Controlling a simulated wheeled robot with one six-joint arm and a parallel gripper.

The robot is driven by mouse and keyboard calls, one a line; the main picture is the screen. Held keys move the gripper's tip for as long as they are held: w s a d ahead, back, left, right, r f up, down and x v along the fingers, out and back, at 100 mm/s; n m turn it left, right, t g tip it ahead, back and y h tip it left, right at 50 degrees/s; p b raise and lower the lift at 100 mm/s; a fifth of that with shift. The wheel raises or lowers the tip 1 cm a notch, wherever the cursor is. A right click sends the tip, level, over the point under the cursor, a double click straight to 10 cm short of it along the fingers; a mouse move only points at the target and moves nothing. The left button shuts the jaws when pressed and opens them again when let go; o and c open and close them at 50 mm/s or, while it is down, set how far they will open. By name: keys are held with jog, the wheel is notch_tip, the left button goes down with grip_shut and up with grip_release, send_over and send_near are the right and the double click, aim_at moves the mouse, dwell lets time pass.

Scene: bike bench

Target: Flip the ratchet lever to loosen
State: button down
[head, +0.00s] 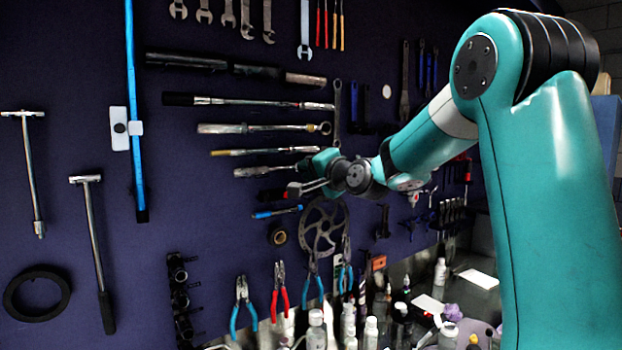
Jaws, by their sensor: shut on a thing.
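Several long ratchet-type tools hang level on the dark pegboard. The lowest of them, a short ratchet (265,170), has its head end at the right, close to my wrist. My gripper (296,188) is in front of the board, just below that head end. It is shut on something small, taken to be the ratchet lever. The lever itself is too small and too hidden by the gripper to make out, so I cannot tell which way it is set.
A blue-handled tool (277,212) and a brake disc (323,228) hang just below my gripper. Pliers (279,292) hang lower down. Bottles (317,330) crowd the bench at the bottom.

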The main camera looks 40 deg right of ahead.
dwell(0.4)
jog(key=c, duration=1.3)
grip_release()
jog(key=shift+c, duration=0.2)
jog(key=s+b, duration=0.7)
jog(key=s, duration=1)
jog(key=shift+s+d+b, duration=0.2)
jog(key=shift+d+b, duration=0.1)
jog(key=shift+b, duration=0.1)
